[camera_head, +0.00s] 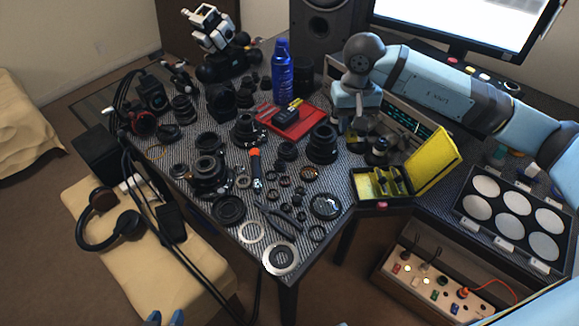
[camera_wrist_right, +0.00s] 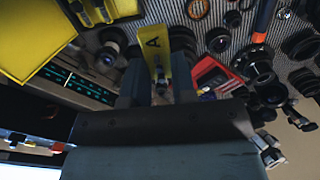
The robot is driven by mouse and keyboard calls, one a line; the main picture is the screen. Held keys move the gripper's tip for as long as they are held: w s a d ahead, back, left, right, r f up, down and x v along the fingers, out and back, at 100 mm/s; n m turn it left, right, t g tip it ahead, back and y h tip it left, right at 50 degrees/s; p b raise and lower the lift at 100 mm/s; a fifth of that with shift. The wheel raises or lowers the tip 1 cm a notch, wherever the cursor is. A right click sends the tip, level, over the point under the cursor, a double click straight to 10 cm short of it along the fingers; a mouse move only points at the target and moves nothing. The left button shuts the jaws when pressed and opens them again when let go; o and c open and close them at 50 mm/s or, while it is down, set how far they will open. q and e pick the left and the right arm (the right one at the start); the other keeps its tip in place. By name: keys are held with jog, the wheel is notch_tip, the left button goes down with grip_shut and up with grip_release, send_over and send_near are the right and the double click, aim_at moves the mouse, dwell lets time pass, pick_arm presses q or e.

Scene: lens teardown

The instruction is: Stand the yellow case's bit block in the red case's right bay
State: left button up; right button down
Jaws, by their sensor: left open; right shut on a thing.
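The open yellow case (camera_head: 385,203) stands at the table's right front corner, its yellow lid (camera_head: 433,160) raised and several dark and yellow pieces inside. The red case (camera_head: 305,129) lies mid-table towards the back with black and yellow pieces on it; its bays are too small to make out. My right gripper (camera_wrist_right: 158,80) points down behind the yellow case and is shut on a yellow block (camera_wrist_right: 155,42) marked "A". The red case (camera_wrist_right: 208,70) shows just right of it in the wrist view. My left gripper (camera_head: 166,318) is open and barely shows at the bottom edge.
A lit instrument (camera_head: 405,122) is close behind my right gripper. A tray of discs (camera_head: 513,203) lies at the right.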

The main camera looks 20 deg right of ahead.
aim_at(338, 184)
jog(key=shift+w+d+f, duration=0.1)
jog(key=shift+d+f, duration=0.05)
jog(key=shift+f, duration=0.3)
notch_tip(338, 184, down, 19)
jog(key=shift+f+b, duration=0.15)
jog(key=shift+b, duration=0.15)
jog(key=shift+f, duration=0.1)
jog(key=shift+f+b, duration=0.15)
jog(key=shift+b, duration=0.15)
jog(key=c, duration=1.2)
grip_release()
